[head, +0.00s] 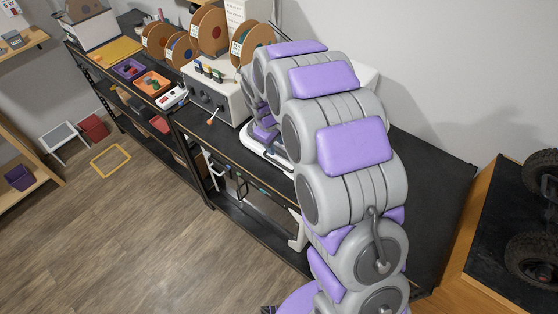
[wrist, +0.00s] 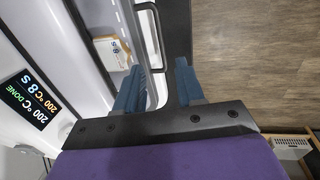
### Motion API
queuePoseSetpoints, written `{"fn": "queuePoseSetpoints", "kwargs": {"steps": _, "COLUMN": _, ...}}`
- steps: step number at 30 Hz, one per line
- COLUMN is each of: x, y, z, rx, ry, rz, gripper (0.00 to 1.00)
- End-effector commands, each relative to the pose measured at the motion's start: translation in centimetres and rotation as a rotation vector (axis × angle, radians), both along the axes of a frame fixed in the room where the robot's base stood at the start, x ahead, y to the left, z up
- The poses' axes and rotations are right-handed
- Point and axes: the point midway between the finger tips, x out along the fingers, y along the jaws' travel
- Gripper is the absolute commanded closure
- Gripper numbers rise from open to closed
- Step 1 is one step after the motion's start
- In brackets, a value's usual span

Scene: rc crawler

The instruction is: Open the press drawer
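In the wrist view the press is a white machine with a dark display (wrist: 30,98) reading 200 °C, 8 S and DONE. A grey, rounded handle frame (wrist: 155,58) runs along the right edge of the press. A small tan-edged white item (wrist: 113,52) shows inside the white body, left of the handle. My gripper (wrist: 158,78) is open, with one blue-grey finger on each side of the handle's edge; I cannot tell whether they touch it. In the head view the white press (head: 263,150) is mostly hidden behind my arm, and my gripper is hidden too.
The press stands on a dark workbench (head: 428,165). Left of it are a grey machine with a lever (head: 215,97), several filament spools (head: 208,30) and an orange bin (head: 152,83). Rubber wheels (head: 535,255) stand at right. The wooden floor (head: 140,230) in front is largely clear.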

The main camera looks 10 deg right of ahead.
Motion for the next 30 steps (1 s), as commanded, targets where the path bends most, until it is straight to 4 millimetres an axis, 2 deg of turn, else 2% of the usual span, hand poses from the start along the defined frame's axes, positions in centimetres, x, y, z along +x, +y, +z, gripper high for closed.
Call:
{"fn": "queuePoseSetpoints", "kwargs": {"steps": 1, "x": 0.0, "y": -0.2, "z": -1.2, "rx": -0.003, "ry": 0.007, "rz": -0.001, "gripper": 0.62}}
{"fn": "queuePoseSetpoints", "kwargs": {"steps": 9, "x": 0.6, "y": -0.9, "z": -6.4, "rx": -0.004, "ry": 0.006, "rz": 0.0, "gripper": 0.62}}
{"fn": "queuePoseSetpoints", "kwargs": {"steps": 15, "x": 1.1, "y": -1.3, "z": -9.6, "rx": -0.003, "ry": 0.004, "rz": -0.001, "gripper": 0.62}}
{"fn": "queuePoseSetpoints", "kwargs": {"steps": 21, "x": 1.4, "y": -1.5, "z": -11.3, "rx": -0.001, "ry": 0.003, "rz": -0.001, "gripper": 0.62}}
{"fn": "queuePoseSetpoints", "kwargs": {"steps": 30, "x": 1.5, "y": -1.6, "z": -11.7, "rx": -0.001, "ry": 0.001, "rz": 0.0, "gripper": 0.62}}
